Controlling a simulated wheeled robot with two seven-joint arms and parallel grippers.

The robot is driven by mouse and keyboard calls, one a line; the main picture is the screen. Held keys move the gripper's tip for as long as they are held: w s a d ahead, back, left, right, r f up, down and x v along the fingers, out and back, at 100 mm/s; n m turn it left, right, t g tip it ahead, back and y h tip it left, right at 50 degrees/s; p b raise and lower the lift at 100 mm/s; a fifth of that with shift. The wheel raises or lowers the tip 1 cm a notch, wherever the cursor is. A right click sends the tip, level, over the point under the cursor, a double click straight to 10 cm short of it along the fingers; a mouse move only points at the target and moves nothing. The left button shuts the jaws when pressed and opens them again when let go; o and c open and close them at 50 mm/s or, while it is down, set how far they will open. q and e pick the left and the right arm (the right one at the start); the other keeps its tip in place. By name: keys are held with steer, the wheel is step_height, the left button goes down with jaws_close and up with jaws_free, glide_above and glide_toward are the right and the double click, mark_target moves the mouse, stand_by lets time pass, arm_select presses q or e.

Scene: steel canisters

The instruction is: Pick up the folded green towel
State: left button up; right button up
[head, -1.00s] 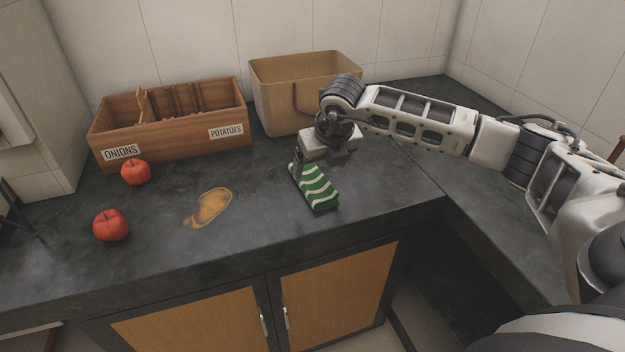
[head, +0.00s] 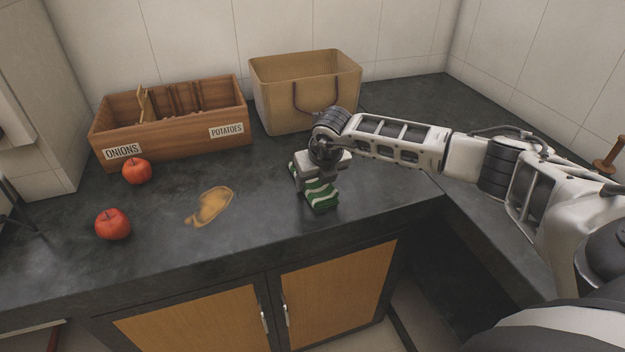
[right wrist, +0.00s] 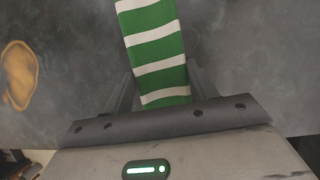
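The folded green towel (head: 321,199) with white wavy stripes lies on the dark counter, right of the brown stain. My right gripper (head: 316,190) is low over it, pointing down, and hides its middle. In the right wrist view the towel (right wrist: 158,50) runs between the two dark fingers (right wrist: 160,80), one along each side. The fingers look spread about as wide as the towel, and I see no clear squeeze on it. My left gripper is not in view.
Two red apples (head: 113,224) (head: 137,171) and a brown stain (head: 211,206) are to the left. Behind stand a wooden box (head: 180,146) labelled onions and potatoes and a tan bin (head: 275,105) with a dark handle. The counter's front edge is close to the towel.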

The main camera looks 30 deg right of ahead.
steer(key=shift+c, duration=1.2)
steer(key=shift+r, duration=0.15)
steer(key=shift+r, duration=0.3)
step_height(320, 180, up, 2)
steer(key=shift+r, duration=0.1)
steer(key=s+r, duration=0.2)
steer(key=r, duration=0.1)
steer(key=s+a+r, duration=0.1)
steer(key=s+r, duration=0.1)
steer(key=shift+s+b, duration=0.1)
steer(key=shift+b, duration=0.3)
steer(key=s+a+r+b, duration=0.1)
steer(key=s+a+r, duration=0.1)
steer(key=s+r, duration=0.3)
steer(key=s, duration=0.4)
steer(key=shift+s+a+b, duration=0.15)
steer(key=shift+s+b, duration=0.1)
steer(key=shift+b, duration=0.1)
